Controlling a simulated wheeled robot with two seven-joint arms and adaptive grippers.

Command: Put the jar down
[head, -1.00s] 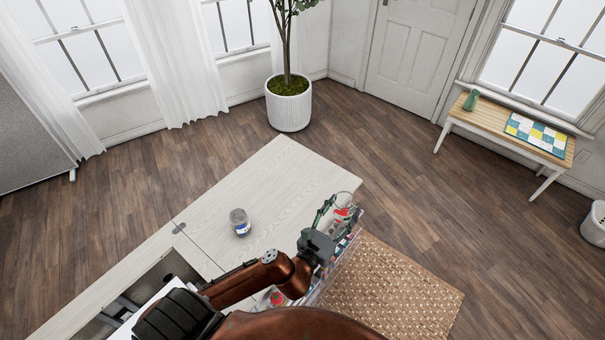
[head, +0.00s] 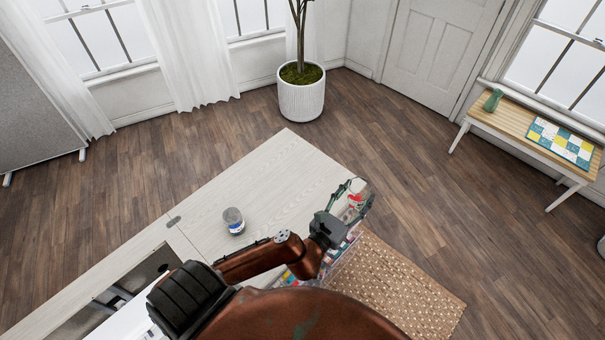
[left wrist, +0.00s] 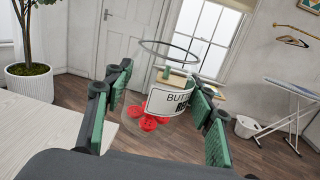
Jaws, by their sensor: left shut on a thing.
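A clear, open-topped jar (left wrist: 160,105) with a white label reading "BUTT…" and red buttons at its bottom is between the fingers of my left gripper (left wrist: 158,80). In the head view the jar (head: 357,198) is hard to make out; red shows through it. My left gripper (head: 347,196) is shut on the jar and holds it upright or slightly tilted, by the right edge of the pale wooden cabinet top (head: 285,165). From above I cannot tell its height over the edge. My right gripper is not in view.
A second jar (head: 233,220) with a blue-and-white band stands on the cabinet top, left of my arm. The far part of the top is bare. Colourful items (head: 340,250) fill a clear holder at the cabinet's right side. A woven rug (head: 400,285) lies below.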

